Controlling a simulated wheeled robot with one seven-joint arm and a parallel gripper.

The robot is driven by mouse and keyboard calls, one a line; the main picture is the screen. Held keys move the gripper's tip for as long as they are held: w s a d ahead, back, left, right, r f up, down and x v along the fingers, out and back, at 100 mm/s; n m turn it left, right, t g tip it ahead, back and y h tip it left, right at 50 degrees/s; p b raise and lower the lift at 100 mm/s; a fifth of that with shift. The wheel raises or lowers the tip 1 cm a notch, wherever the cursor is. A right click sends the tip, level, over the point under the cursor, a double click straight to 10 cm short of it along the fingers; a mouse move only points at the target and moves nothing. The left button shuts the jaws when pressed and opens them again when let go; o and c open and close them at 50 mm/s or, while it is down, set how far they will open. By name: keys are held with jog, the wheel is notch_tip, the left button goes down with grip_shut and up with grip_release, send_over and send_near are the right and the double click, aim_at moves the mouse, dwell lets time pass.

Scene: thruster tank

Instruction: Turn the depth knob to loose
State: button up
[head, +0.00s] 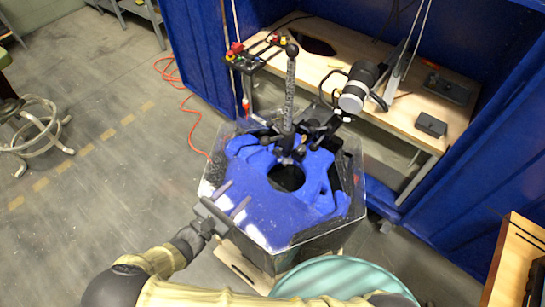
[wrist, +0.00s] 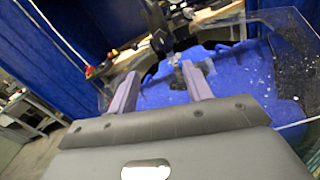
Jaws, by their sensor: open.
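A clear-walled tank (head: 358,205) with a blue insert (head: 265,205) stands in the middle of the head view. A speckled upright post (head: 289,95) with a black ball (head: 292,49) on top rises from its far side. Black clamp parts (head: 312,128) crowd the post's foot, and I cannot tell which of them is the depth knob or how it is set. My gripper (head: 232,197) is open and empty over the tank's near left edge, apart from the post. In the wrist view my gripper (wrist: 160,70) points across the blue insert (wrist: 230,75) towards the dark post (wrist: 157,25).
A wooden workbench (head: 435,130) behind holds a lamp-like black and white device (head: 355,92) and a small black box (head: 431,125). Red and yellow knobs (head: 236,48) sit on a rack at left. Blue curtains (head: 195,60) flank the bench.

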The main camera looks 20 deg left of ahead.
aim_at(276, 154)
jog(key=p+x, duration=0.2)
jog(key=x, duration=1.5)
jog(key=shift+d, duration=0.1)
jog(key=c, duration=1)
